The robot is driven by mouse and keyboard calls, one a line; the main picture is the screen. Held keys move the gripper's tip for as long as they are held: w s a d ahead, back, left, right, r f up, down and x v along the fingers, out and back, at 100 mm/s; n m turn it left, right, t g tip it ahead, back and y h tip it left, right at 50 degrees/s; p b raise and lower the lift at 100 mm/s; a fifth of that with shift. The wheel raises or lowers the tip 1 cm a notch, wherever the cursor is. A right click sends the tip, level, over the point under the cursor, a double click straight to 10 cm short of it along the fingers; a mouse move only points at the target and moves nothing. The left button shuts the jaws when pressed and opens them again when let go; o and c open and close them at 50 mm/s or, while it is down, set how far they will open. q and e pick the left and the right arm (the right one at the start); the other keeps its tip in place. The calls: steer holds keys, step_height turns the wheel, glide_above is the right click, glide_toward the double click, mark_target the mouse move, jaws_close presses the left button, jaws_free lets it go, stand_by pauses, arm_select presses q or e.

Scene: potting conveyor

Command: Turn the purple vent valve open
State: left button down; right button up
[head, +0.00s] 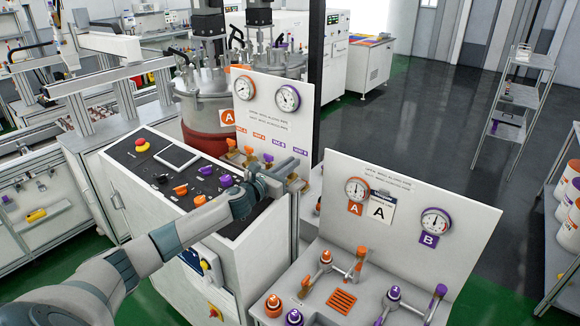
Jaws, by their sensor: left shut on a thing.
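The purple VENT-B label (300,151) is on the upright white gauge panel (272,108), at the right end of a row of orange and purple labels. The vent valve sits below this label and is mostly hidden by my left gripper (292,181). My left gripper is shut at the valve, apparently on its handle, with the arm reaching in from the lower left over the control console. The handle's exact angle cannot be made out. My right gripper is not in view.
Left of my gripper are other valves with orange handles (249,151). The control console (170,180) with knobs and a red button lies under my left arm. A second gauge panel (395,215) with valves stands at the right front. Open floor (440,120) lies behind it.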

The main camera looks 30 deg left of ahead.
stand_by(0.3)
arm_select(q)
steer(key=c, duration=1.9)
jaws_free()
steer(key=shift+o, duration=0.2)
steer(key=shift+s, duration=0.1)
steer(key=shift+s+a+f+b, duration=0.1)
steer(key=shift+s+b, duration=0.3)
steer(key=shift+s, duration=0.15)
steer(key=s+b, duration=0.2)
steer(key=s, duration=0.2)
steer(key=s+b, duration=0.2)
steer(key=s, duration=0.2)
steer(key=s+a+b, duration=0.1)
steer(key=s+b, duration=0.1)
steer(key=s, duration=0.3)
steer(key=shift+f, duration=0.1)
steer(key=shift+s+a+r+b, duration=0.15)
steer(key=shift+s+b, duration=0.35)
steer(key=shift+s, duration=1)
